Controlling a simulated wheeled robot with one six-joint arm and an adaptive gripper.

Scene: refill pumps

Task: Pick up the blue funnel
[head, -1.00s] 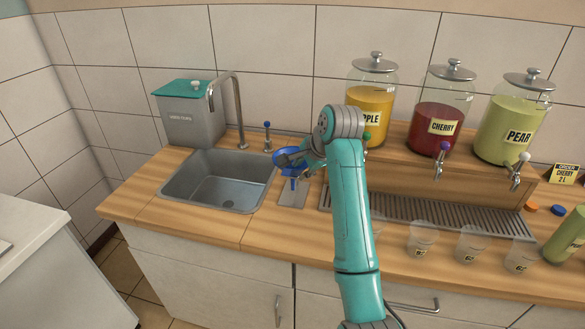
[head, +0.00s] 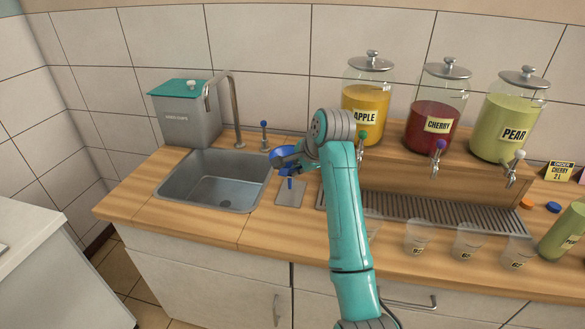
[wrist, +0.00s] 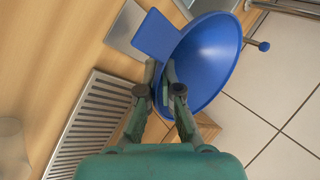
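The blue funnel (head: 281,157) is at the right edge of the sink, above a small metal plate (head: 290,197). Its bowl is tilted in the head view. In the wrist view the bowl of the funnel (wrist: 212,58) is large and close, with a flat blue part (wrist: 157,36) sticking out to one side. My gripper (wrist: 161,72) has its fingers close together at the funnel's rim, one finger inside the bowl and one outside. It appears shut on the rim. My arm hides part of the funnel in the head view. I cannot tell whether the funnel is clear of the plate.
The sink (head: 217,184) with its tall faucet (head: 237,110) lies left of the funnel. A blue-knobbed lever (head: 264,137) stands close behind it. Apple (head: 366,108), cherry (head: 436,120) and pear (head: 505,125) dispensers stand right, above a drip grate (head: 440,213). Clear cups (head: 418,238) stand in front.

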